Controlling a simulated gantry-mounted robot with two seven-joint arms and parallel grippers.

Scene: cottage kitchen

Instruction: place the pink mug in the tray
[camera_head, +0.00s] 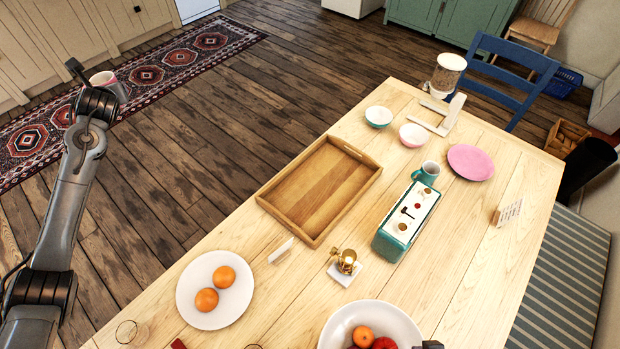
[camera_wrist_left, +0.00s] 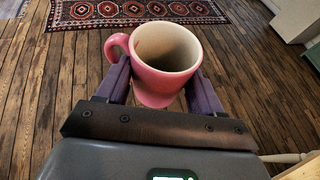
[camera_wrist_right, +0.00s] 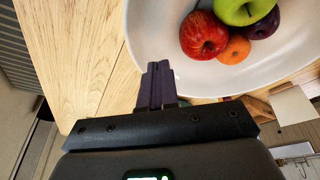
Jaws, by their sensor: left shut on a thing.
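The pink mug (camera_wrist_left: 165,62) is in my left gripper (camera_wrist_left: 158,92), upright between the two fingers, with its handle to the left in the left wrist view. In the head view the left gripper (camera_head: 98,88) holds the mug (camera_head: 103,78) at the upper left, over the floor and away from the table. The wooden tray (camera_head: 318,190) lies empty on the table, right of the left gripper. My right gripper (camera_wrist_right: 158,84) is shut and empty in the right wrist view, beside the fruit bowl; only a bit of that arm shows at the head view's bottom edge.
A plate with two oranges (camera_head: 186,290) and a bowl of fruit (camera_head: 335,325) are near the tray's front side.

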